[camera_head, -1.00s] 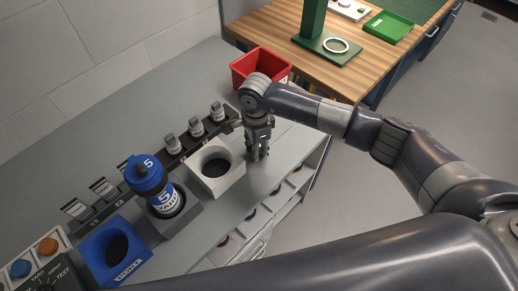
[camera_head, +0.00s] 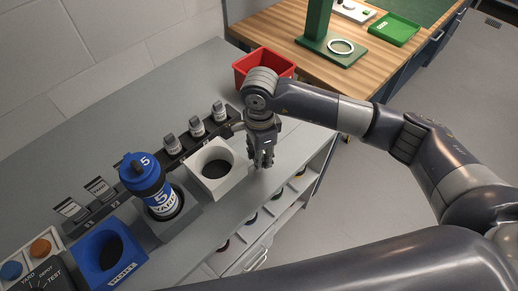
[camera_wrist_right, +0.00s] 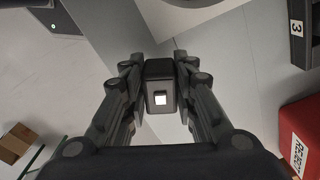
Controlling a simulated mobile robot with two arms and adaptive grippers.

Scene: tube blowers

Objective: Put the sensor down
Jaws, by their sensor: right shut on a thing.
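My right gripper (camera_head: 264,164) points down over the grey bench (camera_head: 190,87), beside the white socket block (camera_head: 240,178) and near the bench's front edge. In the head view the fingers mostly hide the sensor. I cannot tell whether the sensor touches the bench. My left gripper is not in view.
A red bin (camera_head: 262,68) stands behind my right gripper. A dark rack (camera_head: 173,158) holds several small grey items. A blue-capped tube (camera_head: 147,174) stands in a grey block, beside a blue socket block (camera_head: 85,245). Open shelves (camera_head: 275,210) lie below the bench edge.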

